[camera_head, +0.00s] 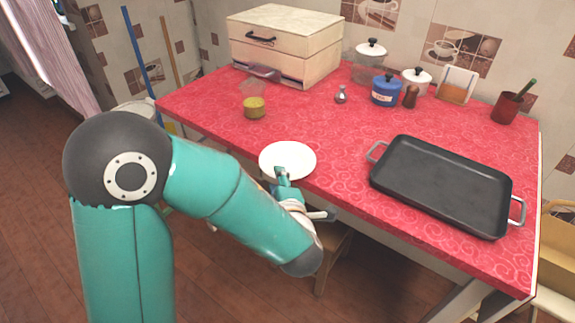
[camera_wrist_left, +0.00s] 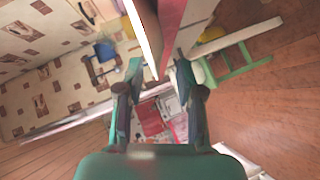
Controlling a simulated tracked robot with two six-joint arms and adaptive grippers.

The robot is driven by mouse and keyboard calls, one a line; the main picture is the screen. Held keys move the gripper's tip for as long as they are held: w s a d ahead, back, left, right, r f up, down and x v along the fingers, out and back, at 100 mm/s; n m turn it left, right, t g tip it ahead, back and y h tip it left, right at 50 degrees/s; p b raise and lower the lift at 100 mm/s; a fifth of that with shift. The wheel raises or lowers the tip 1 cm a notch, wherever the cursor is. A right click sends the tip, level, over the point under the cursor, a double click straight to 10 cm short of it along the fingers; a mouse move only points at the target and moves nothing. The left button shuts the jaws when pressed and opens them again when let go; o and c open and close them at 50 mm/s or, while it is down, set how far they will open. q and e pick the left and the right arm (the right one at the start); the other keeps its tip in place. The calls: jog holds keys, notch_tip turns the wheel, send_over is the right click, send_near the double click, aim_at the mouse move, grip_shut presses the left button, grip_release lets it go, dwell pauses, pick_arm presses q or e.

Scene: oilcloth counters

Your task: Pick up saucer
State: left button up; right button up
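A round white saucer (camera_head: 288,158) lies on the red counter near its front edge. My left gripper (camera_head: 285,182) is at the saucer's near rim, with a finger overlapping that rim in the head view. In the left wrist view, the two fingers of my left gripper (camera_wrist_left: 160,70) are apart. The saucer shows there almost edge-on as a white strip (camera_wrist_left: 143,38) between the finger directions, beside the counter. Whether a finger touches the saucer I cannot tell. My right gripper is not in view.
The red counter (camera_head: 340,140) has free room around the saucer. A black tray (camera_head: 440,185) is to the right. A glass with yellow-green contents (camera_head: 254,106) stands behind left. A wooden box (camera_head: 285,45), a blue jar (camera_head: 386,91) and a red cup (camera_head: 506,108) stand farther back.

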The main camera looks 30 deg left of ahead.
aim_at(287, 162)
pick_arm(q)
jog(key=shift+x, duration=1.5)
jog(key=shift+s, duration=0.1)
grip_shut()
